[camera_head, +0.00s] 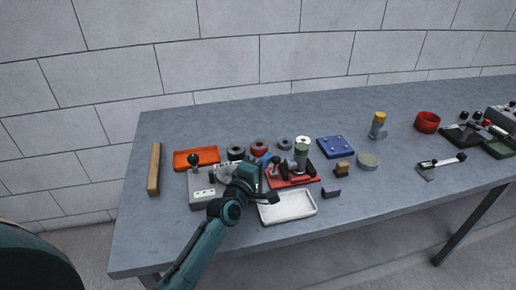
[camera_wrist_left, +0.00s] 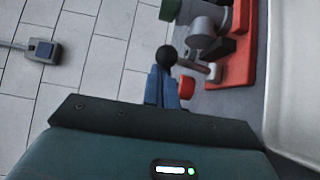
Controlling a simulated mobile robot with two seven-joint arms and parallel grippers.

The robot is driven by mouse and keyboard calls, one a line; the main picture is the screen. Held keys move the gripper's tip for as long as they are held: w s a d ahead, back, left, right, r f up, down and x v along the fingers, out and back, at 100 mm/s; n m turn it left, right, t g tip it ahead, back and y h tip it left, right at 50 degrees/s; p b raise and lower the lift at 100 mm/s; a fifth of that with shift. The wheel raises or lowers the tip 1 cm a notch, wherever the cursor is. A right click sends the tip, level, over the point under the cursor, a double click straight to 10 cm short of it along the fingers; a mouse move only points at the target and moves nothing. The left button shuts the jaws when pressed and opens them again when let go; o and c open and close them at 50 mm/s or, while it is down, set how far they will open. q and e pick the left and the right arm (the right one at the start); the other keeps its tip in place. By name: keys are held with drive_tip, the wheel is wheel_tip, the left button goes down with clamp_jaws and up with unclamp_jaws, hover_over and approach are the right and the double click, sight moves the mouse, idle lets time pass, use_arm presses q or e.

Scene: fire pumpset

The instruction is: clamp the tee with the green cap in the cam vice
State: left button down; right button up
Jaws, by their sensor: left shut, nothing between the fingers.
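The cam vice (camera_head: 300,181) has a red base and stands at the middle of the bench; its red base also shows in the wrist view (camera_wrist_left: 242,62). A grey-green tee (camera_head: 301,152) stands upright in the vice, with a pale ring on top. In the wrist view, grey pipe parts (camera_wrist_left: 203,15) and a green part lie at the top edge, partly cut off. My right gripper is out of view.
A white tray (camera_head: 287,207) lies in front of the vice. A grey box (camera_head: 203,193) with a knobbed lever and an orange tray (camera_head: 196,158) are left. A blue plate (camera_head: 336,146) and a yellow-capped fitting (camera_head: 378,126) are right. Several rings lie behind my gripper.

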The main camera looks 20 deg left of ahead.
use_arm(q)
drive_tip(key=shift+s+d, duration=0.1)
drive_tip(key=shift+s, duration=0.05)
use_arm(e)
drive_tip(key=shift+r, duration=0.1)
use_arm(q)
drive_tip(key=shift+f, duration=0.15)
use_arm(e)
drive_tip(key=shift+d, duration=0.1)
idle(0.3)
